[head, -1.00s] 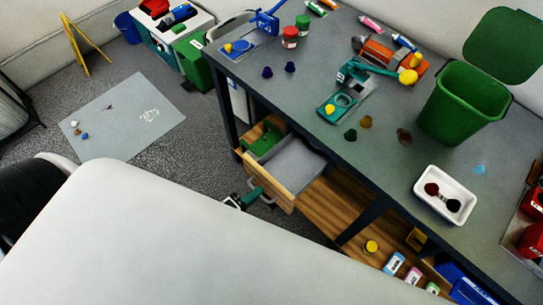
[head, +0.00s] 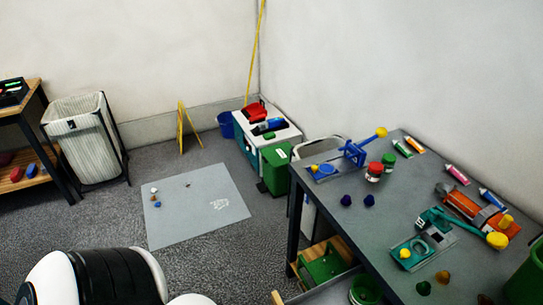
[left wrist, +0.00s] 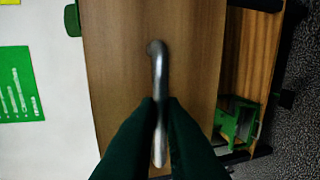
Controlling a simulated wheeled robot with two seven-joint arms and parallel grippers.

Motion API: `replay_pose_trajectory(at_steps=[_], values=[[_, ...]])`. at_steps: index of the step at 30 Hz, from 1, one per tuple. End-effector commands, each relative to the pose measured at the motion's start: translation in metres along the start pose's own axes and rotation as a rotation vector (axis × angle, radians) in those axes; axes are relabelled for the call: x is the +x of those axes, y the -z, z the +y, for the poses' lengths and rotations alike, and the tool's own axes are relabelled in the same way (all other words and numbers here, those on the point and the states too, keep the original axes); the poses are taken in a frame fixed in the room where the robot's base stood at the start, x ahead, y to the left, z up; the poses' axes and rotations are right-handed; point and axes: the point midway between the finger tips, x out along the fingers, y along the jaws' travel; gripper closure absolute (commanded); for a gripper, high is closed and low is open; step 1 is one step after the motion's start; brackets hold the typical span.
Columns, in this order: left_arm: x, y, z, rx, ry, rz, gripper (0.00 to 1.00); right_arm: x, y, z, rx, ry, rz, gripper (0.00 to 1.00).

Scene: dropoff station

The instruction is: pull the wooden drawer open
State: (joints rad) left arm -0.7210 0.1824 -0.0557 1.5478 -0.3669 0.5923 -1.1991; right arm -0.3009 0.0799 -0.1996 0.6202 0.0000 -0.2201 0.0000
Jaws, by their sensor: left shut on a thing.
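The wooden drawer shows in the left wrist view as a brown wood front (left wrist: 115,60) filling the middle. A silver bar handle (left wrist: 158,60) stands on it. My left gripper (left wrist: 162,103) has its dark green fingers shut around the lower part of this handle. In the head view only the drawer's grey inside (head: 325,290) and a bit of its wooden front edge (head: 276,298) show at the bottom edge; the drawer stands out from under the table. My left gripper is out of the head view. My right gripper is in neither view.
The grey table (head: 360,225) above the drawer carries jars, tubes and tools. A green container (head: 322,265) sits in the wooden compartment behind the drawer. A green bin (head: 525,280) stands at the right edge. Carpet (head: 225,280) left of the table is open.

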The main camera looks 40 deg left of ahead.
Motion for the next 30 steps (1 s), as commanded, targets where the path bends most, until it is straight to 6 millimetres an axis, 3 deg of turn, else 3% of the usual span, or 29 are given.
replay_pose_trajectory(at_steps=[1,3,6,17,30], values=[[0.000,0.000,-0.001,0.000,0.002,0.001,1.00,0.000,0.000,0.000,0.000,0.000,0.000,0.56],[0.000,0.000,-0.001,0.000,0.002,0.001,0.81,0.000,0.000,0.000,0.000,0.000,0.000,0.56],[0.000,0.000,-0.001,0.000,0.001,0.001,0.70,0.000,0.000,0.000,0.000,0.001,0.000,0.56],[-0.008,0.000,-0.002,0.000,0.002,0.000,0.70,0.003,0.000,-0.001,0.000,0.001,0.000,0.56],[-0.094,0.000,-0.003,-0.002,0.005,0.001,0.70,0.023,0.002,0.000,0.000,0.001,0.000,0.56]])
